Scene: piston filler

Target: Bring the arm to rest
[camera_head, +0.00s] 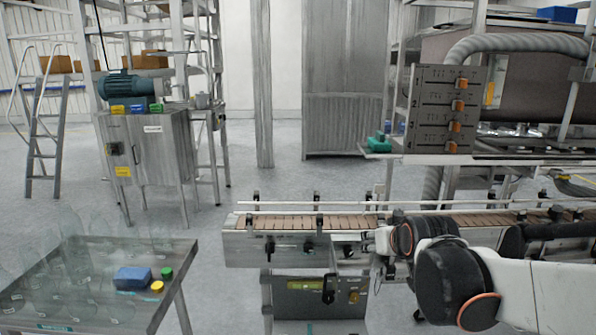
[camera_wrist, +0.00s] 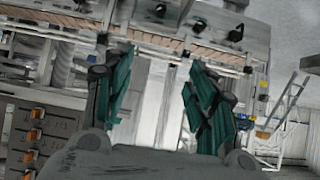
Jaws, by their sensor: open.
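My gripper (camera_wrist: 160,65) shows in the wrist view with its two green-padded fingers spread apart. Nothing is between them. In the head view my white arm with black joints reaches in from the right edge, in front of the conveyor. Its wrist end is near the middle of the conveyor, and the fingers are hard to make out there. The conveyor (camera_head: 290,223) has a brown slatted belt and side rails, and it also shows along the top of the wrist view (camera_wrist: 70,23).
A table (camera_head: 100,262) at lower left holds a blue block (camera_head: 132,277), a green button, a yellow button and clear glassware. A panel with orange levers (camera_head: 440,108) stands above the conveyor at right. A steel cabinet (camera_head: 150,150) stands behind. Open floor lies between table and conveyor.

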